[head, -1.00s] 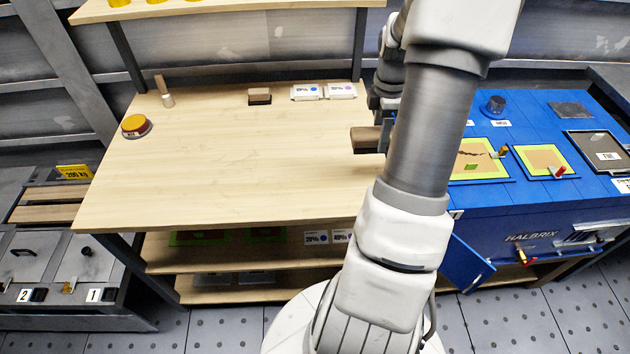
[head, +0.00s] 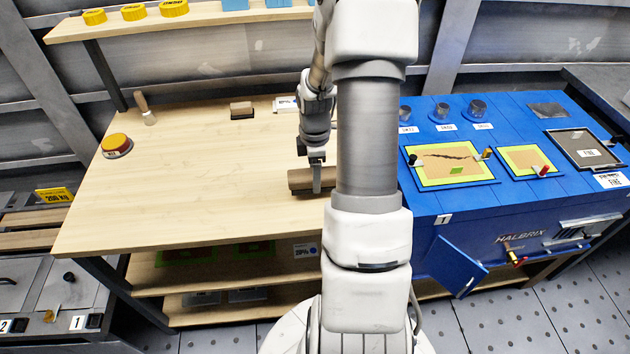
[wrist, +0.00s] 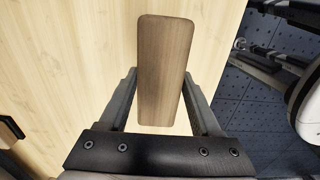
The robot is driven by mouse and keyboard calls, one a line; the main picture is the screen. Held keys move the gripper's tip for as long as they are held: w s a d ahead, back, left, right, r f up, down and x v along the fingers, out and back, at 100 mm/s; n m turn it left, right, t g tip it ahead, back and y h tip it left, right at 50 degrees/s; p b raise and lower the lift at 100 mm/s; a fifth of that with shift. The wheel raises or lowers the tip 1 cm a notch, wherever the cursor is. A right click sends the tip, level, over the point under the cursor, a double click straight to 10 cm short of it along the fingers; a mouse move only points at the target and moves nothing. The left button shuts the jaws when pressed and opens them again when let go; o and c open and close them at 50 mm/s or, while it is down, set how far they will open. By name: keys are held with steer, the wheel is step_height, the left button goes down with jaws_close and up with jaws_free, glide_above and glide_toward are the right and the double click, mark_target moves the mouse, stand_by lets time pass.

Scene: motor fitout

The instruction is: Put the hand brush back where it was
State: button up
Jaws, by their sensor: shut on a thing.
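The hand brush (head: 299,180) is a brown wooden block with a darker underside. My gripper (head: 318,184) points down and is shut on it, over the right part of the wooden bench (head: 190,190). In the wrist view the brush's smooth wooden top (wrist: 163,70) lies between the two fingers (wrist: 162,115) and sticks out well beyond them. Its underside is hidden there. I cannot tell whether it touches the bench top or hangs just above it.
A small brown-and-dark block (head: 241,110), a wooden-handled tool (head: 146,110) and a yellow-topped round button (head: 116,145) stand on the bench. A blue machine (head: 470,210) adjoins at right.

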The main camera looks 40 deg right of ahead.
steer(key=shift+f, duration=1.15)
steer(key=shift+f, duration=0.25)
steer(key=o, duration=1.5)
steer(key=shift+c, duration=0.2)
steer(key=shift+r, duration=0.15)
step_height(320, 180, up, 12)
steer(key=shift+r+p, duration=0.1)
steer(key=shift+p, duration=0.65)
